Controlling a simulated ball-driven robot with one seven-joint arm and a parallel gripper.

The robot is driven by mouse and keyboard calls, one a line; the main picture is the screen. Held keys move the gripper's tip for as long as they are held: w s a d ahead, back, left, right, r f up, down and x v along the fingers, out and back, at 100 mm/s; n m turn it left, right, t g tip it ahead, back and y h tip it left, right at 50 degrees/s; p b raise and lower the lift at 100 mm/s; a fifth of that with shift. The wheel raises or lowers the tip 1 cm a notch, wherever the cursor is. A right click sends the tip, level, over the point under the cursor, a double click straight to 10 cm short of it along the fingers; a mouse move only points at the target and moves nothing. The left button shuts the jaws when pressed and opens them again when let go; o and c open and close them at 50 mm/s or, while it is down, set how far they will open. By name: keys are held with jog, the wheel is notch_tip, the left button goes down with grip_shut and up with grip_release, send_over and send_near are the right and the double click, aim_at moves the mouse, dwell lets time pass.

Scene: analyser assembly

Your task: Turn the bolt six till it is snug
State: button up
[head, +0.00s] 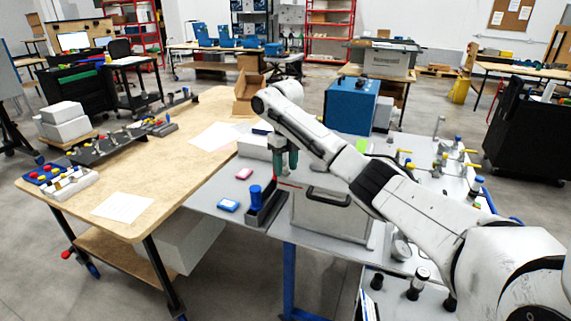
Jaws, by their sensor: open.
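My gripper (285,172), greenish at its lower part, points down over the grey table (222,190), near the left end of a grey metal case (330,216) with a black handle. It is open, and I see nothing held between its fingers. A thin red line or part shows right beside the fingertips, too small to identify. I cannot make out bolt six or any single bolt head; it may be hidden by the gripper or too small to see. I cannot tell whether the gripper touches anything.
A dark holder (266,209) with a blue-topped item (255,195) stands left of the case. A blue box (351,106) stands behind my arm. Yellow-handled valves (408,166) are at the right. A wooden table (150,190) adjoins at left, its middle mostly clear.

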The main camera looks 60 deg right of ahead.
grip_shut()
dwell(0.4)
